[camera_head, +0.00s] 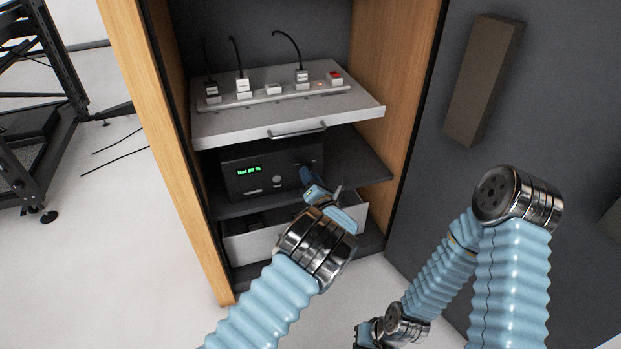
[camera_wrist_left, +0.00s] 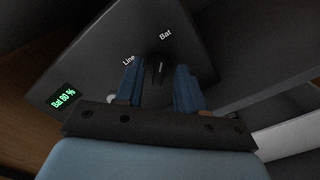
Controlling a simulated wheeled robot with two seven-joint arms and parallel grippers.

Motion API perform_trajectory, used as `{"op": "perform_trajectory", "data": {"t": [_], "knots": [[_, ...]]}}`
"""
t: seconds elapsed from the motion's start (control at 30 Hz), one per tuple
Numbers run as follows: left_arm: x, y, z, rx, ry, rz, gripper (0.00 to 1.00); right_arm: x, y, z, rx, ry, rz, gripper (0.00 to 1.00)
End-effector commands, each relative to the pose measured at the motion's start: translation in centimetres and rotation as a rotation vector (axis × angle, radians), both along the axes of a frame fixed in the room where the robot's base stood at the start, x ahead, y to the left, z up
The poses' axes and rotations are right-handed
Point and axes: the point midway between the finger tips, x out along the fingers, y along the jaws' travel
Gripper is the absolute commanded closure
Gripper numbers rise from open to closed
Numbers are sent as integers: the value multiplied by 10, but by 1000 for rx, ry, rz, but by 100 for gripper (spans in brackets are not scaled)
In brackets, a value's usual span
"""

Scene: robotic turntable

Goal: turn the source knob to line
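The source knob (camera_wrist_left: 157,72) is a small dark knob on the front of a black power unit (camera_head: 236,185). In the left wrist view the labels "Line" and "Bat" stand beside it, and its light mark seems to point toward "Bat". The unit's green display (camera_head: 248,170) reads "Bat 80 %". My left gripper (camera_wrist_left: 157,88) is at the unit's front, its two blue fingers apart on either side of the knob; firm contact does not show. In the head view the left gripper (camera_head: 312,185) hides the knob. My right arm is at the right; its fingers do not show.
The unit sits on a middle shelf of a wooden-sided cabinet. Above it is a pull-out shelf (camera_head: 225,130) with a handle (camera_head: 297,132) and a power strip with plugs. Below is an open drawer (camera_head: 250,245). A black metal frame (camera_head: 60,90) stands at left.

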Motion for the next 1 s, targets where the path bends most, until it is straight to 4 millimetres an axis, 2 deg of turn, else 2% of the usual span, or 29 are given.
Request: {"op": "perform_trajectory", "data": {"t": [0.3,0.53,0.57,1.0], "knots": [[3,1,0,0,0,0,63,0,0,0,0,0,0,100],[3,1,0,0,0,0,98,0,0,0,0,0,0,100],[3,1,0,0,0,0,100,0,0,0,0,0,0,100],[2,1,-1,-51,-17,0,100,0,0,-6,1,1,0,100]]}}
